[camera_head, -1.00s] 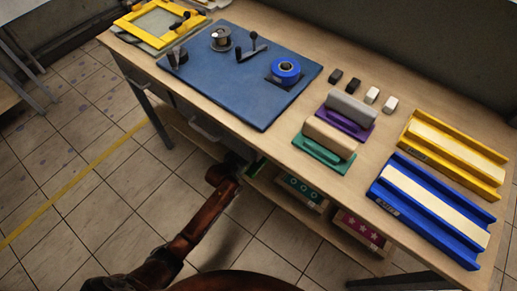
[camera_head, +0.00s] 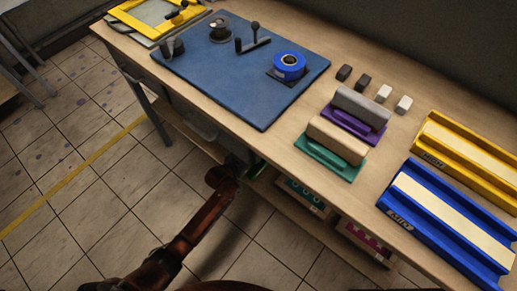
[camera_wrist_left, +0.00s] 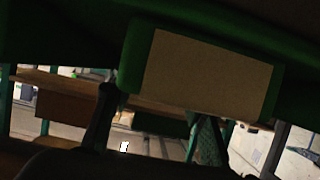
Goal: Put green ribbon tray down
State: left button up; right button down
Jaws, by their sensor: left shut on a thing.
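My left arm reaches in under the front edge of the worktable in the head view, and its gripper (camera_head: 240,168) is mostly hidden by the table edge. My left gripper is shut on this tray. The ribbon is not visible, and I cannot tell whether the tray touches the shelf. My right gripper is not in view.
Boxes with a green patterned front (camera_head: 303,192) and a magenta front (camera_head: 362,238) stand on the lower shelf to the right. The worktable (camera_head: 285,150) holds a blue mat (camera_head: 225,85), green and purple blocks, and yellow and blue channel trays.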

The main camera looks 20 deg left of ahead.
pick_arm(q)
jog(key=shift+r, duration=0.1)
jog(key=o, duration=1.6)
jog(key=shift+c, duration=0.2)
